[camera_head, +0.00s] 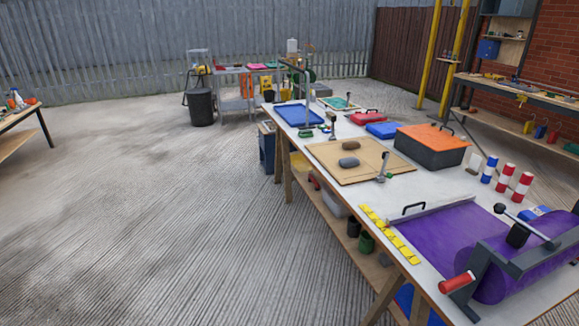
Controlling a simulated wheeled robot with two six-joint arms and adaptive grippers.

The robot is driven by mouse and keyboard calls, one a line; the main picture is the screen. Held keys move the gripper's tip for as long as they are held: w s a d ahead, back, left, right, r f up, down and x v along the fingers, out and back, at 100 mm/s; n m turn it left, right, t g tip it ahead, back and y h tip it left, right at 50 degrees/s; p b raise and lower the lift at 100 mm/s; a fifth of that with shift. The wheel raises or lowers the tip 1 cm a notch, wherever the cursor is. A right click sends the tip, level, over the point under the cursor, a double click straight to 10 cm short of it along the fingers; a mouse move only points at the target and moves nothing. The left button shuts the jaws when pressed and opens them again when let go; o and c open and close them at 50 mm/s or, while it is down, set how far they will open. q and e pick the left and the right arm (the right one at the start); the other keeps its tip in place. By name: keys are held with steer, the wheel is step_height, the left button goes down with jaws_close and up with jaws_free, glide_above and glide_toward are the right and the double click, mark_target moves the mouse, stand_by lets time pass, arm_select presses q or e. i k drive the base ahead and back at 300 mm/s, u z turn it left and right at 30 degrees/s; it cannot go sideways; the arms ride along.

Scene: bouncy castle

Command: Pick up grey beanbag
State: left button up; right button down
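A small grey beanbag (349,162) lies on a flat tan board (330,158) on the long white worktable (340,195). A brown beanbag (351,146) lies just behind it on the same board. The grey one looks rounded and nothing covers it. Neither of my grippers shows in the head view, so I see no gripper near the beanbag.
A black box with an orange lid (432,145) stands right of the board. A purple roll (520,262) fills the table's near end. Red-and-white cylinders (505,177) stand at the right edge. A blue tray (298,115) lies farther back. The concrete floor (150,220) left of the table is clear.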

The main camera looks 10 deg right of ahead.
mark_target(350, 161)
steer(key=u, duration=0.25)
steer(key=i, duration=2.05)
steer(key=z, duration=0.55)
